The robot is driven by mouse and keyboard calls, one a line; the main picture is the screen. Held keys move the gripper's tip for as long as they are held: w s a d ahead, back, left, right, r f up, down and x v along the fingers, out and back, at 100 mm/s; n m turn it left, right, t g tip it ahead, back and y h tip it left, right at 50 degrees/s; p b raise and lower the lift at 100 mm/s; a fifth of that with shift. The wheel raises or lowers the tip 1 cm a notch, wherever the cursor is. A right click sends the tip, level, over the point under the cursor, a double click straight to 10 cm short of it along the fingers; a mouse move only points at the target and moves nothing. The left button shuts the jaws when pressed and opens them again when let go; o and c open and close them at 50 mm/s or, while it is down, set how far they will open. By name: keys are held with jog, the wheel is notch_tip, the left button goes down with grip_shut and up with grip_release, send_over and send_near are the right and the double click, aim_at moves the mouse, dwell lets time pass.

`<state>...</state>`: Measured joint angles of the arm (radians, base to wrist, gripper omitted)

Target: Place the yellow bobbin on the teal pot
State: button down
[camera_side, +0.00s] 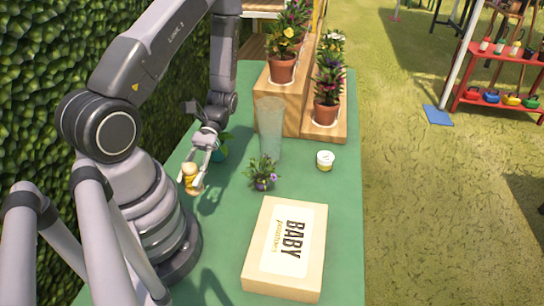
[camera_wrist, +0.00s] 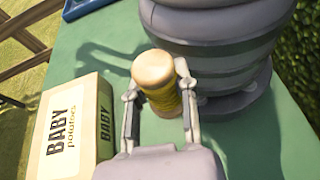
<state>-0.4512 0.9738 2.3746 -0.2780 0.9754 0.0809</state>
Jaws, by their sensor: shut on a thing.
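The yellow bobbin (camera_side: 191,180) has pale wooden ends and stands roughly upright beside my arm's base. It also shows in the wrist view (camera_wrist: 160,98), between the two fingers. My gripper (camera_side: 200,168) points down and is shut on the bobbin. I cannot tell whether the bobbin touches the table or hangs just above it. The teal pot (camera_side: 220,153) with a green plant stands behind my gripper in the side view, partly hidden by it. The wrist view does not show the pot.
A tall glass vase (camera_side: 270,130), a small plant with purple flowers (camera_side: 262,178) and a white-and-yellow jar (camera_side: 325,160) stand right of the pot. A baby potatoes box (camera_side: 287,245) lies at the front. Potted flowers stand on wooden steps (camera_side: 296,108) behind. Green tabletop (camera_side: 220,225) is clear left of the box.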

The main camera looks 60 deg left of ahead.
jog(key=a+r+m+g+y, duration=0.1)
jog(key=a+r+m+y, duration=0.1)
jog(key=a+m+y, duration=1.3)
jog(key=w+a+f+m+t+y, duration=0.1)
jog(key=w+a+m+t+y, duration=0.1)
jog(key=w+m+t, duration=0.1)
jog(key=w+a+f+m+t+y, duration=0.1)
jog(key=w+a+m+t+y, duration=0.1)
jog(key=w, duration=0.4)
jog(key=w+a+f+m+t+y, duration=0.1)
jog(key=w+f+m+t+y, duration=0.1)
jog(key=w+m+t, duration=0.2)
jog(key=shift+w+a+y, duration=0.4)
jog(key=shift+f, duration=2.05)
